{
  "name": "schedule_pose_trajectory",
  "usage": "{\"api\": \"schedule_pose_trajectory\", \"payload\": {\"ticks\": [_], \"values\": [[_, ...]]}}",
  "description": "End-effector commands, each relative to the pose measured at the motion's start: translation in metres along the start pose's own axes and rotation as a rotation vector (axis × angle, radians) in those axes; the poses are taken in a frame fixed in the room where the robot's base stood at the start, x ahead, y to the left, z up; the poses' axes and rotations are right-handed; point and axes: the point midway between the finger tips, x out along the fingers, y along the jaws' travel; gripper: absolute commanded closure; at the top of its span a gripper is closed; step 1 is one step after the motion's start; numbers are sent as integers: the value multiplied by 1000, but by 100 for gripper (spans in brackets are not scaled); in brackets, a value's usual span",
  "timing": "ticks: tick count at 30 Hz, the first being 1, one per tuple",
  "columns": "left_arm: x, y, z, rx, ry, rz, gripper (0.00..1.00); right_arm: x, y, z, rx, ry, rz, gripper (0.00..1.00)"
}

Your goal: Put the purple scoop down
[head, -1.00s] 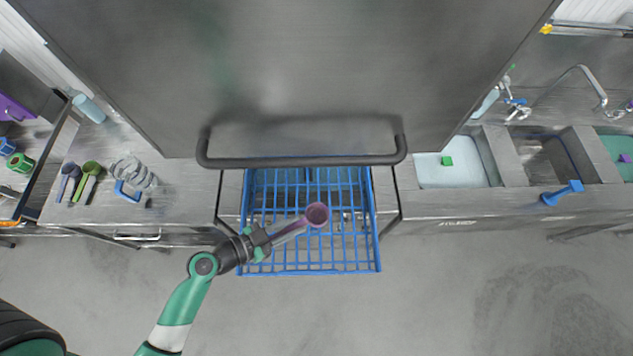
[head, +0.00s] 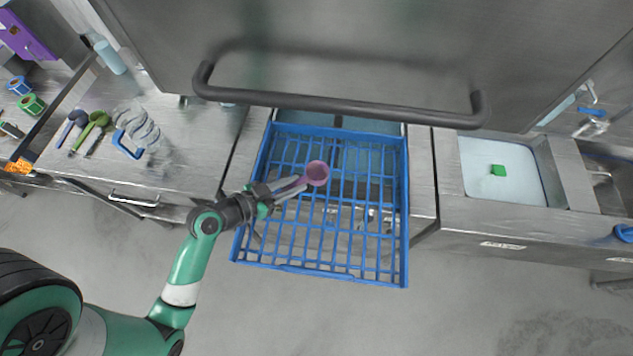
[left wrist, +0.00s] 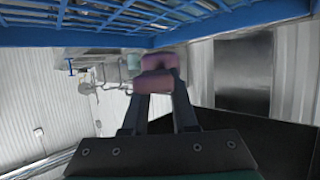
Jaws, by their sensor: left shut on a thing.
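The purple scoop (head: 317,173) is in my left gripper (head: 290,188), over the blue rack in the head view. Its round cup points right, away from the fingers. In the left wrist view the scoop (left wrist: 157,82) shows as a pinkish-purple shape at the fingertips, and the gripper (left wrist: 157,100) is shut on it. The blue rack (head: 320,270) extends out below the dark handle bar. My right gripper is in neither view.
The dark handle bar (head: 340,110) crosses above the rack. Bare counter shows right of the coil.

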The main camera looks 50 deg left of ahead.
Motion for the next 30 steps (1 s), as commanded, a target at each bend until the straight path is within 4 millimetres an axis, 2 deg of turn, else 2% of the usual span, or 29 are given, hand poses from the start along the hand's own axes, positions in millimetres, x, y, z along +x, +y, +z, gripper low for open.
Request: {"api": "schedule_pose_trajectory", "payload": {"ticks": [3,6,9,12,17,24,30], "values": [[35,-2,-4,3,2,6,100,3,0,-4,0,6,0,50],[61,-5,16,-1,-1,3,100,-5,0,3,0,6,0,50],[80,-7,25,-1,0,2,100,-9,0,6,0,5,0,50],[88,-9,29,-1,1,1,100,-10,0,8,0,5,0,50],[92,-9,30,0,2,0,100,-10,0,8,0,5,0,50],[108,-10,61,-1,0,0,100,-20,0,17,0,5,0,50],[108,-10,61,-1,1,0,100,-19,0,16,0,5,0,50]]}}
